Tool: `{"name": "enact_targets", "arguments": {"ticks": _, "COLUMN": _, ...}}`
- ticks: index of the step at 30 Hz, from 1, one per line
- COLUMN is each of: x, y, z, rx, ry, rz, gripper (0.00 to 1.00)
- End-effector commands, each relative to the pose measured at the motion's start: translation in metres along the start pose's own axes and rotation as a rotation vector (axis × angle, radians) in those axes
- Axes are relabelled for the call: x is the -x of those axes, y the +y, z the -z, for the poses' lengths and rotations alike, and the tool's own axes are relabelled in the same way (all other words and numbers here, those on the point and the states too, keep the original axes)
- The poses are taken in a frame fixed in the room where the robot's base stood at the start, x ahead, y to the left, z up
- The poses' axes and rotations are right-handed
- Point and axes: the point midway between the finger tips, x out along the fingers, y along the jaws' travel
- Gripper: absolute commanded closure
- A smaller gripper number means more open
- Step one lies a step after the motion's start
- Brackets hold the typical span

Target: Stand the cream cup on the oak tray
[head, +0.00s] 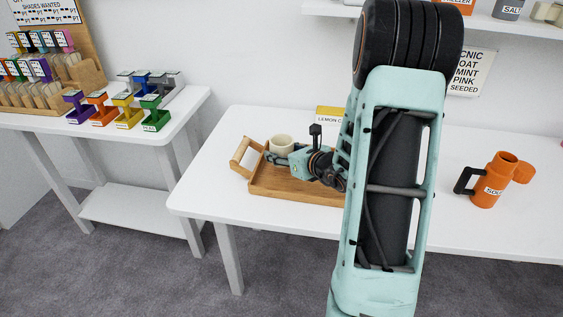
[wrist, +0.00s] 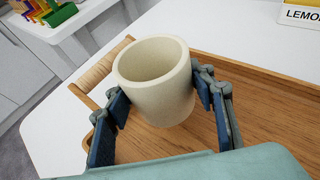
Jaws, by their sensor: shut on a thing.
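The cream cup (wrist: 160,95) is upright between the fingers of my gripper (wrist: 165,108) in the wrist view. In the head view the cup (head: 281,144) shows over the left end of the oak tray (head: 290,188). My gripper (head: 275,157) is shut on the cup's sides from the right. The tray (wrist: 262,100) lies on the white table, with a round wooden handle at its left end. I cannot tell whether the cup's base touches the tray; its underside is hidden.
My arm hides the tray's right part in the head view. An orange mug (head: 493,182) labelled SOUP stands to the right on the table. A yellow-topped LEMON sign (head: 329,114) is behind the tray. Coloured stands (head: 128,111) are on a separate left table.

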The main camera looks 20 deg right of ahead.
Motion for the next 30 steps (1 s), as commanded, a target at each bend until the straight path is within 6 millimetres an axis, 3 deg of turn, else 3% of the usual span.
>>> {"name": "enact_targets", "arguments": {"ticks": 4, "x": -0.009, "y": -0.001, "z": 0.005, "rx": 0.0, "ry": 0.0, "rz": -0.001, "gripper": 0.89}}
{"name": "enact_targets", "arguments": {"ticks": 10, "x": -0.019, "y": -0.002, "z": 0.031, "rx": -0.001, "ry": 0.001, "rz": 0.0, "gripper": 0.89}}
{"name": "enact_targets", "arguments": {"ticks": 22, "x": -0.021, "y": -0.002, "z": 0.036, "rx": 0.001, "ry": -0.001, "rz": 0.0, "gripper": 0.89}}
{"name": "enact_targets", "arguments": {"ticks": 23, "x": -0.02, "y": -0.002, "z": 0.035, "rx": 0.001, "ry": 0.0, "rz": 0.0, "gripper": 0.48}}
{"name": "enact_targets", "arguments": {"ticks": 27, "x": -0.02, "y": -0.002, "z": 0.034, "rx": 0.0, "ry": 0.0, "rz": 0.0, "gripper": 0.32}}
{"name": "enact_targets", "arguments": {"ticks": 30, "x": -0.02, "y": -0.002, "z": 0.034, "rx": 0.0, "ry": 0.0, "rz": 0.0, "gripper": 0.32}}
